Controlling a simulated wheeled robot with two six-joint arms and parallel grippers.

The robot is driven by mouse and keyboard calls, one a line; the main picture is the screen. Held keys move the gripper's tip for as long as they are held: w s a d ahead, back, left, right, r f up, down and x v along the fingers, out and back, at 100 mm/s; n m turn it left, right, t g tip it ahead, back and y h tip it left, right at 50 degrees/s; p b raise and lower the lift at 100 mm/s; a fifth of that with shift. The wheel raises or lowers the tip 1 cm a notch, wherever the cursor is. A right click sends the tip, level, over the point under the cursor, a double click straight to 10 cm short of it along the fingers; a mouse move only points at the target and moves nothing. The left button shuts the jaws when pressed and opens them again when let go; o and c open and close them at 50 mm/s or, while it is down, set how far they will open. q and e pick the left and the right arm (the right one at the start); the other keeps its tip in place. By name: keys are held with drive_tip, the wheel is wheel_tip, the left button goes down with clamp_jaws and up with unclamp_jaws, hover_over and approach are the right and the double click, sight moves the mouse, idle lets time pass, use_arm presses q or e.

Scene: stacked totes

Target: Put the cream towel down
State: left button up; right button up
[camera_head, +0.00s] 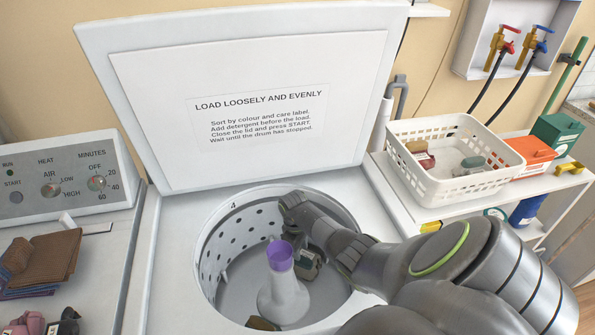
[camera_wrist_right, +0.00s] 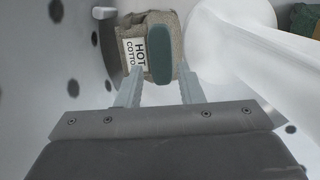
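My right gripper (camera_wrist_right: 162,74) reaches down into the washer drum (camera_head: 218,240), and my arm hides part of the drum. A folded cream-beige towel (camera_wrist_right: 158,22) with a teal patch and a white "HOT COTTON" label is at my fingertips. The left fingertip overlaps the label and the right one is at the towel's right edge. I cannot tell whether the fingers grip it. In the head view the towel (camera_head: 307,266) shows beside the white agitator, partly hidden by my gripper. My left gripper is not in view.
The white agitator (camera_head: 283,297) with a purple top stands close beside the towel. The open lid (camera_head: 250,60) rises behind the drum. Another cloth (camera_head: 262,323) lies low in the drum. A white basket (camera_head: 450,185) stands right, and brown folded cloths (camera_head: 45,258) lie left.

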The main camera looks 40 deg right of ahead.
wheel_tip(320, 180, up, 10)
drive_tip(key=w, duration=0.1)
drive_tip(key=shift+a+r, duration=0.2)
drive_tip(key=shift+r+p, duration=0.1)
drive_tip(key=shift+p, duration=0.25)
